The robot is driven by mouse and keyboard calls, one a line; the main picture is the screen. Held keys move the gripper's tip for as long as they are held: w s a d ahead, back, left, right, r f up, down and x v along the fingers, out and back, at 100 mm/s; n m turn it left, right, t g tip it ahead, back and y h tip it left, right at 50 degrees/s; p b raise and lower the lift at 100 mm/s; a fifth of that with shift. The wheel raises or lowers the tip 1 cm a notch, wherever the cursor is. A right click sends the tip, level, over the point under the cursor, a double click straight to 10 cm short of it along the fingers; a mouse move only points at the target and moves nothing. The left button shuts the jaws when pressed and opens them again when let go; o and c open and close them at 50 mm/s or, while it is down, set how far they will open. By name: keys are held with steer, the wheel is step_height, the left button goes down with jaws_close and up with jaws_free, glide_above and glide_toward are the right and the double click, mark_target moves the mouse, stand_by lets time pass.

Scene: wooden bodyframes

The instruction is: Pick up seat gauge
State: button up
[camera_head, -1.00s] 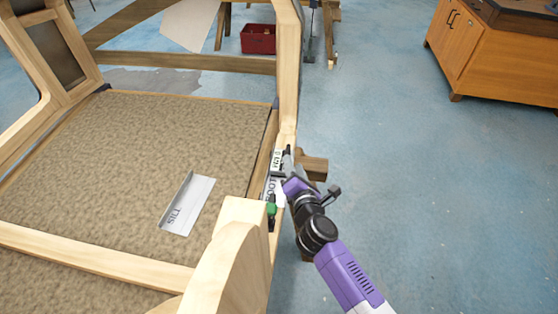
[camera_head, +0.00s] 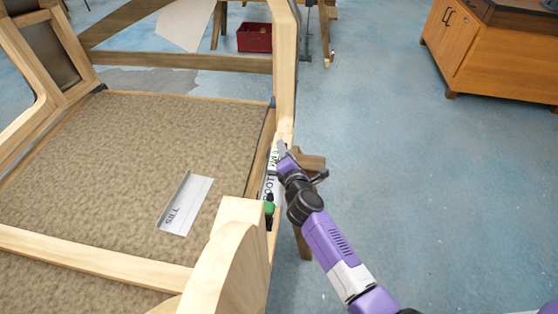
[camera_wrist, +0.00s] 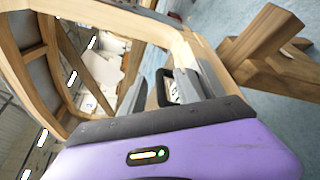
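A small pale piece with a printed label (camera_head: 274,155) sits at the right side rail of the wooden frame, just left of my gripper (camera_head: 282,153). It may be the seat gauge, but I cannot read its label fully. In the wrist view, a dark-edged piece with a white label (camera_wrist: 172,90) shows between the two grey fingers of my gripper (camera_wrist: 172,88). The fingers are apart, with a gap visible beside the piece. My gripper partly hides it in the head view.
A white plate lettered like "FOOT" (camera_head: 268,187) and a green-topped item (camera_head: 269,208) are on the rail. A metal "SILL" plate (camera_head: 185,203) lies on the brown panel (camera_head: 110,160). Wooden posts stand close by. Open blue floor (camera_head: 420,190) lies right.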

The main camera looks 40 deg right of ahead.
steer(key=shift+c, duration=0.2)
jaws_close()
stand_by(1.2)
